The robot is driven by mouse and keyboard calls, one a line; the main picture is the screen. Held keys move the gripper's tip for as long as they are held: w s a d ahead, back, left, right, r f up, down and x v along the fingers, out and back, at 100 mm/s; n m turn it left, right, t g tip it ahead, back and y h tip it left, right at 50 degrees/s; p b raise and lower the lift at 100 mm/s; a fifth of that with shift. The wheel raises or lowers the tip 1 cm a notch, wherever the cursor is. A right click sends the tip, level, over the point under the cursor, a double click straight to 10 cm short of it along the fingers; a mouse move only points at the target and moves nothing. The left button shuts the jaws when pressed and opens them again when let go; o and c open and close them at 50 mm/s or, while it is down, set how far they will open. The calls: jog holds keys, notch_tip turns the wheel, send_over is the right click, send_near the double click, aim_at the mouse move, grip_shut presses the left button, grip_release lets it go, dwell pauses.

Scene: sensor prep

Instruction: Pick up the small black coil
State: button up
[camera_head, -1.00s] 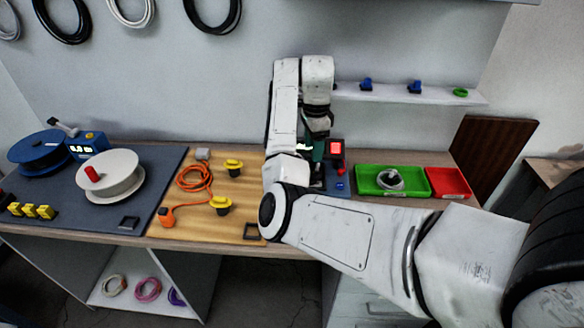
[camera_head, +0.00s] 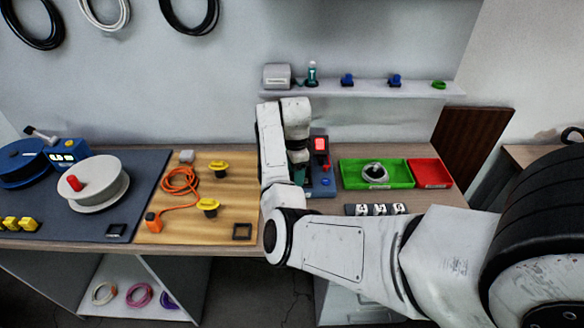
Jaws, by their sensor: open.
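A small coil (camera_head: 375,171) lies in the green tray (camera_head: 348,181) on the right part of the bench. It looks dark and grey with a pale patch, so I cannot be sure that it is the black one. My gripper (camera_head: 298,156) is left of that tray, pointing down beside a device with a red top. It is open, but its fingertips are mostly hidden behind my own arm. It is clear of the coil, with the device between them. Larger black coils (camera_head: 31,42) hang on the back wall.
A red tray (camera_head: 432,172) adjoins the green one. A strip with pale labels (camera_head: 376,210) lies in front, close to my forearm. The device (camera_head: 320,147) stands beside my gripper. A shelf (camera_head: 372,88) with small items runs above. Orange cord (camera_head: 180,181) lies left.

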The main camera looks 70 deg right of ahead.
jog(key=shift+f, duration=0.1)
jog(key=shift+c, duration=0.2)
grip_shut()
